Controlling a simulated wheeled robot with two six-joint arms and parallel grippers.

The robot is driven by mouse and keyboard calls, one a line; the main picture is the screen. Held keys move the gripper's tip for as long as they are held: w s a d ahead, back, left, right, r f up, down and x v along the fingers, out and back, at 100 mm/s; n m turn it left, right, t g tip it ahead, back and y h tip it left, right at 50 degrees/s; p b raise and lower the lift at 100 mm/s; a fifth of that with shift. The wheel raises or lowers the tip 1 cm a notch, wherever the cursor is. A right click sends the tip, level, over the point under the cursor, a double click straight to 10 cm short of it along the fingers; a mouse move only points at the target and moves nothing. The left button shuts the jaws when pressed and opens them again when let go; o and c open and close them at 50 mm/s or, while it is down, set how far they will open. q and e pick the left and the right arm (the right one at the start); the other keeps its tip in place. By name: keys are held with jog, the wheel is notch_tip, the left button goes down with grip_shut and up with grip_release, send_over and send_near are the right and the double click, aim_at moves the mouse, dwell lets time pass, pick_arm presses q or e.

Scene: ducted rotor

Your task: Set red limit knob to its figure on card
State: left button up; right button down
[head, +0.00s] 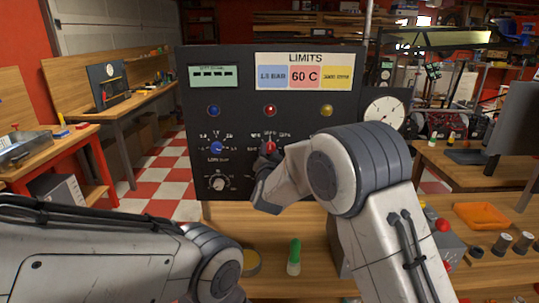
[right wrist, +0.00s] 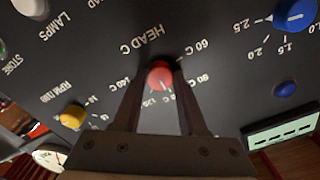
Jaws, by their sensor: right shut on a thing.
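The red limit knob (head: 270,147) is on the black panel (head: 240,95), in the middle of the row of knobs. In the right wrist view the red knob (right wrist: 160,76) sits between my two fingers, beside the lettering "HEAD C" and a scale with 60 C and 140 C. My right gripper (head: 267,160) is shut on it; it also shows in the right wrist view (right wrist: 160,80). The knob's pointer cannot be made out. The limits card (head: 305,58) reads 60 C on its red field (head: 304,77). My left gripper is out of view; only its arm shows.
A blue knob (head: 216,147) is left of the red one. A yellow knob (right wrist: 72,115) shows in the wrist view. Lamps sit above the knobs, including a red one (head: 270,110). A green-topped item (head: 294,256) stands on the bench below the panel.

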jog(key=n, duration=0.4)
jog(key=shift+f+n, duration=0.15)
jog(key=shift+n, duration=0.25)
jog(key=n+p, duration=0.1)
jog(key=n, duration=0.3)
jog(key=shift+n, duration=0.3)
jog(key=n+p, duration=0.2)
jog(key=n, duration=0.3)
jog(key=shift+d, duration=0.1)
jog(key=n+p, duration=0.2)
jog(key=n, duration=0.3)
jog(key=shift+n, duration=0.3)
jog(key=shift+c, duration=2.2)
grip_release()
jog(key=s+b, duration=0.2)
jog(key=s, duration=0.8)
jog(key=shift+s+b, duration=0.3)
